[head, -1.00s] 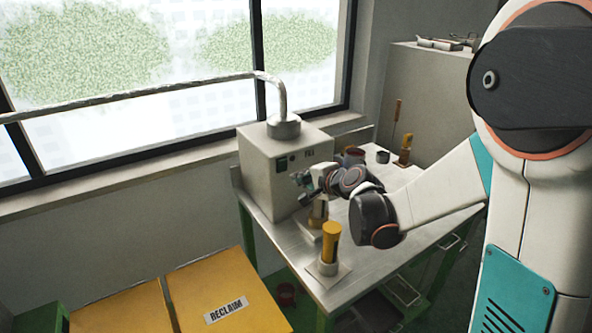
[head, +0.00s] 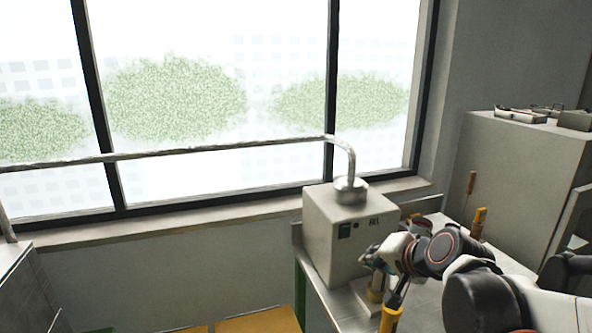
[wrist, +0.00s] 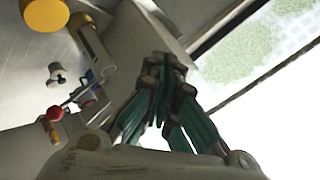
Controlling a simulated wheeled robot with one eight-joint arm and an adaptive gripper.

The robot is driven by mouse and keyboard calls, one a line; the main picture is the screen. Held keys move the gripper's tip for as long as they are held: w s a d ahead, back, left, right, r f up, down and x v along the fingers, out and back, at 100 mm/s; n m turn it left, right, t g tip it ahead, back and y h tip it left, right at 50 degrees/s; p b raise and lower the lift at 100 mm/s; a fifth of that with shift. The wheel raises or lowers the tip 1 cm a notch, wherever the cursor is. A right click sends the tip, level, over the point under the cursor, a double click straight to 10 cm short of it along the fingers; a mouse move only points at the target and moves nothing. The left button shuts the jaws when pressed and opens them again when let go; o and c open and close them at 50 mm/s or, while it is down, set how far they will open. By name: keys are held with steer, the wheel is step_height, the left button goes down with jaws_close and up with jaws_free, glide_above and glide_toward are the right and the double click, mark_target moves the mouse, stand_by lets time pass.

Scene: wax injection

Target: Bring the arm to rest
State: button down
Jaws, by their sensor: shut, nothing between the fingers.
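My gripper (head: 372,257) is at the front of the pale box machine (head: 335,235) on the bench, with my arm reaching in from the lower right. In the wrist view its dark and teal fingers (wrist: 168,62) come together at the tips, with nothing between them. I cannot tell whether the fingers touch the machine.
A yellow cylinder (head: 390,318) stands on the metal bench (head: 420,308) close to my arm. Its top also shows in the wrist view (wrist: 45,14), near a red-knobbed lever (wrist: 55,113). A grey cabinet (head: 515,175) stands right, and a window (head: 230,110) fills the back.

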steer(key=s+d+f+n+g+h, duration=0.1)
steer(key=s+n, duration=0.2)
steer(key=s, duration=0.7)
steer(key=s+f+n+g+h, duration=0.2)
steer(key=s+n, duration=0.2)
steer(key=s, duration=0.7)
steer(key=shift+d+f+n+h+b, duration=0.2)
steer(key=shift+d+n+h+b, duration=0.1)
steer(key=shift+d, duration=0.1)
